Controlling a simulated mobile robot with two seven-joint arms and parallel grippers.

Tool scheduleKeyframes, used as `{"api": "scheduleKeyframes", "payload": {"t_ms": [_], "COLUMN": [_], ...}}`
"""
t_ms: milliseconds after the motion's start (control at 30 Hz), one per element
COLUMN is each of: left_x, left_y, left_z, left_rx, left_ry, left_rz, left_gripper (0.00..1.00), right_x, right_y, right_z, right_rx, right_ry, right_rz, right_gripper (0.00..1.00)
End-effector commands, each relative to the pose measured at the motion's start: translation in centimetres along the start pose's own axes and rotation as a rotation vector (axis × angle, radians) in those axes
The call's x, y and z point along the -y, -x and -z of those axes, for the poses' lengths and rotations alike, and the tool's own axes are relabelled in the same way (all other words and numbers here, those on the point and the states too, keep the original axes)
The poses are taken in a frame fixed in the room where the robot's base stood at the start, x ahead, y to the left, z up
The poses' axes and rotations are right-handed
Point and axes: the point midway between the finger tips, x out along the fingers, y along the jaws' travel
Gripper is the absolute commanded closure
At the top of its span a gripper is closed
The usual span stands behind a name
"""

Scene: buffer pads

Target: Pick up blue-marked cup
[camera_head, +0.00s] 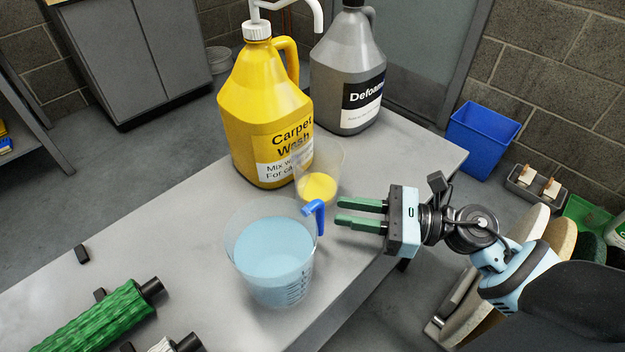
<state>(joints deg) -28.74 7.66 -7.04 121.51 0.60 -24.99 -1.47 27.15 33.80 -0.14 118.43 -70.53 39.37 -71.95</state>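The blue-marked cup (262,285) is a clear measuring jug with a blue handle (317,214) and light blue liquid inside. It stands upright on the grey table, with its handle to the right. My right gripper (340,212) comes in from the right and is open and empty. Its two green fingers point left at the handle, with their tips just right of it; they seem apart from it. A second clear cup (318,185) with yellow liquid stands right behind, partly hidden by the first cup. My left gripper is not in view.
A yellow Carpet Wash jug (262,110) with a white pump and a grey Defoamer jug (345,65) stand at the back of the table (170,240). A green roller (95,322) lies at the front left. A blue bin (480,140) stands on the floor.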

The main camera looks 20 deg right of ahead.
Motion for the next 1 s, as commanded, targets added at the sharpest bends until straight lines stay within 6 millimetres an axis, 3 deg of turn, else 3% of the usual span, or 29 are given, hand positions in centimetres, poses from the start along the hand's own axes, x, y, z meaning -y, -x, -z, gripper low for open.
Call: {"api": "scheduleKeyframes", "payload": {"t_ms": [200, 400, 700, 1000], "left_x": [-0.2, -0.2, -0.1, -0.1], "left_y": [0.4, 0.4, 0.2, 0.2], "left_z": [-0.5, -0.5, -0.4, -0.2], "left_rx": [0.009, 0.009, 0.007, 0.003], "left_ry": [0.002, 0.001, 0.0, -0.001], "left_rz": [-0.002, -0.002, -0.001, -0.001], "left_gripper": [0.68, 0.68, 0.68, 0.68], "right_x": [0.0, 0.0, 0.2, 0.1], "right_y": [-2.1, -2.7, -6.7, -7.4], "right_z": [-0.1, 0.0, 0.0, 0.1], "right_rx": [0.002, 0.003, 0.004, 0.001], "right_ry": [-0.003, -0.004, -0.004, -0.006], "right_rz": [0.0, 0.0, 0.001, 0.001], "right_gripper": [0.78, 0.78, 0.78, 0.78]}}
